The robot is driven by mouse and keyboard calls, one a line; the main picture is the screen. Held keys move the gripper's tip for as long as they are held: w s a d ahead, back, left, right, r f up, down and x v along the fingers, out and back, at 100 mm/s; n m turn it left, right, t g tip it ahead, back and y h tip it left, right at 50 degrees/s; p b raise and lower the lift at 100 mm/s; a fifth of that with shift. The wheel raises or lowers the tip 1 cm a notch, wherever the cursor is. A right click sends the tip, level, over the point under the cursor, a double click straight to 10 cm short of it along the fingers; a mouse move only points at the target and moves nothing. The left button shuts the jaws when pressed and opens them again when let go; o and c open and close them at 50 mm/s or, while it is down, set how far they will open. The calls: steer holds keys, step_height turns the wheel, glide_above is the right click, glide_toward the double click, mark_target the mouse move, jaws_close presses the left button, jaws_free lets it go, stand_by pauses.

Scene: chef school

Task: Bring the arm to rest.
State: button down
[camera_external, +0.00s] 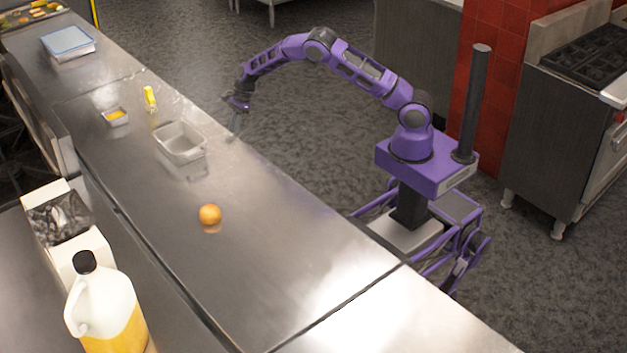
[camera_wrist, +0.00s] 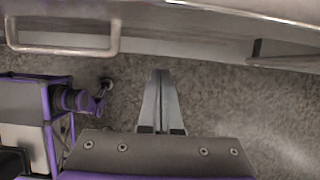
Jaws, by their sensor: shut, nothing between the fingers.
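My purple arm reaches out from its base to the left, towards the steel counter. My gripper (camera_external: 236,124) hangs down at the counter's right edge in the external view. In the wrist view my gripper (camera_wrist: 161,74) is shut, with its two fingers together and nothing between them. Speckled floor shows beneath the fingers, and the counter's side lies across the top of the wrist view. In the external view I cannot tell whether the fingertips touch the counter edge.
The steel counter (camera_external: 270,260) holds an empty metal pan (camera_external: 181,143), an orange (camera_external: 210,214), a small tray with orange contents (camera_external: 115,117) and a yellow bottle (camera_external: 150,98). A handle (camera_wrist: 63,50) juts from the counter side. A stove (camera_external: 575,110) stands right; floor between is clear.

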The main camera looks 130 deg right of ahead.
steer(key=v, duration=0.6)
steer(key=shift+s+f, duration=0.1)
